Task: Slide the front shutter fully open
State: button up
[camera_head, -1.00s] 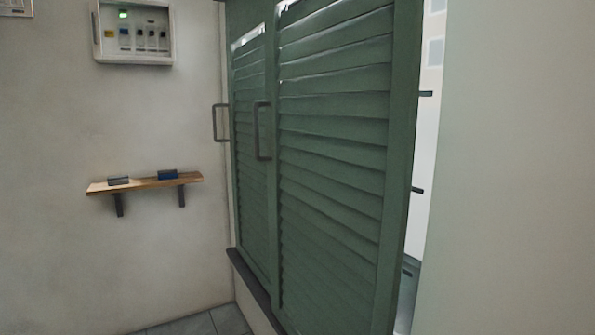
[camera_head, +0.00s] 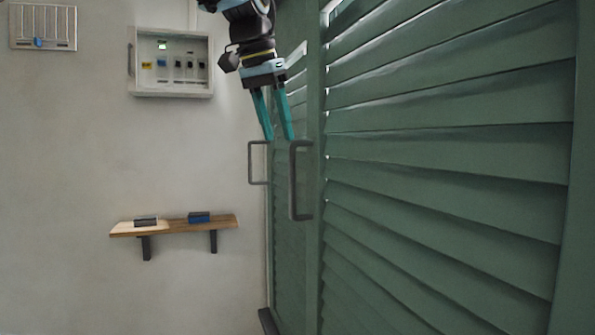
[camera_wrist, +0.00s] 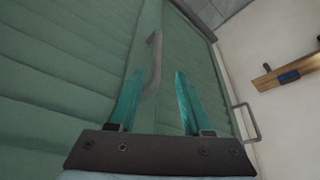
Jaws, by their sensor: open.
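The front shutter (camera_head: 440,150) is a green louvred panel that fills the right of the head view. Its grey bar handle (camera_head: 293,185) stands at its left edge; in the wrist view this handle (camera_wrist: 153,62) shows between the two teal fingers. My gripper (camera_head: 280,138) is open, with its fingertips just above the top of that handle in the head view. It also shows in the wrist view (camera_wrist: 159,73). I cannot tell whether the fingers touch the handle. The rear shutter (camera_head: 290,250) shows as a narrow strip behind, with its own handle (camera_head: 251,165).
A wooden shelf (camera_head: 178,226) with two small dark blocks hangs on the wall at left. An open switch box (camera_head: 171,85) and a small panel (camera_head: 43,27) are above. A dark sill (camera_head: 268,321) runs below the shutters. The wall between is bare.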

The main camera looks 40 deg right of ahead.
aim_at(290, 163)
jog(key=x, duration=0.3)
jog(key=p+x, duration=0.1)
jog(key=x, duration=0.6)
jog(key=shift+s+d+p, duration=0.15)
jog(key=shift+d+p, duration=0.2)
jog(key=shift+d, duration=0.1)
jog(key=shift+c, duration=0.2)
grip_shut()
dwell(0.8)
